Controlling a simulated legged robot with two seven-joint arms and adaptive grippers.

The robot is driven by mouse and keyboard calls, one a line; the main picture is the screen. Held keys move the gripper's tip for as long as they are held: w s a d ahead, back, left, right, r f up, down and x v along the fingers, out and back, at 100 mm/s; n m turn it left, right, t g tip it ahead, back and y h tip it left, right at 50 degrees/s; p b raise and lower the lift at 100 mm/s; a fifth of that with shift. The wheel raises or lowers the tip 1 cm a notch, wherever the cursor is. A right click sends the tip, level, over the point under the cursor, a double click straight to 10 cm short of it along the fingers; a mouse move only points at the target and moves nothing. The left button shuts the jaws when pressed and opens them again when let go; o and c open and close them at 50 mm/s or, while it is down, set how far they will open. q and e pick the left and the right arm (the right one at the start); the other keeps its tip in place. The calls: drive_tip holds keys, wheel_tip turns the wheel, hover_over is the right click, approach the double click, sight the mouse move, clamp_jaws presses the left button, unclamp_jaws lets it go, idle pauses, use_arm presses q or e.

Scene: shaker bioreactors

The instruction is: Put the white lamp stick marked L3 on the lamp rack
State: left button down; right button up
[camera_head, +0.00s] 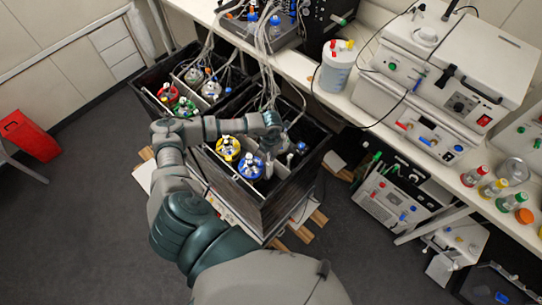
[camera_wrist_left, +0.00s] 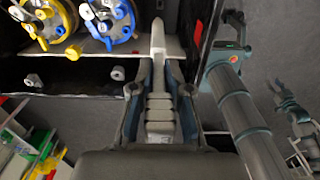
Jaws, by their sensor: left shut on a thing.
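My left gripper (camera_head: 281,134) is over the right part of the nearer black box (camera_head: 262,208). In the left wrist view the left gripper (camera_wrist_left: 160,85) is shut on a white stick (camera_wrist_left: 158,45), whose narrow tip points away past the fingers. No L3 marking can be read on it. Small white pieces (camera_wrist_left: 118,73) show in the dark compartment left of the stick; I cannot tell whether they belong to the lamp rack. I cannot make out the lamp rack for certain. Another arm and what looks like my right gripper (camera_wrist_left: 292,112) show at the right, too small to judge.
Yellow-capped (camera_head: 228,149) and blue-capped (camera_head: 251,168) bottles stand in the nearer box, close to my left forearm. A farther box holds red-capped (camera_head: 168,93) and green-capped (camera_head: 184,107) bottles. Tubes (camera_head: 268,85) hang from above. A bench (camera_head: 300,65) with instruments runs along the right.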

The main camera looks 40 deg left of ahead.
use_arm(q)
drive_tip(key=shift+r, duration=6.35)
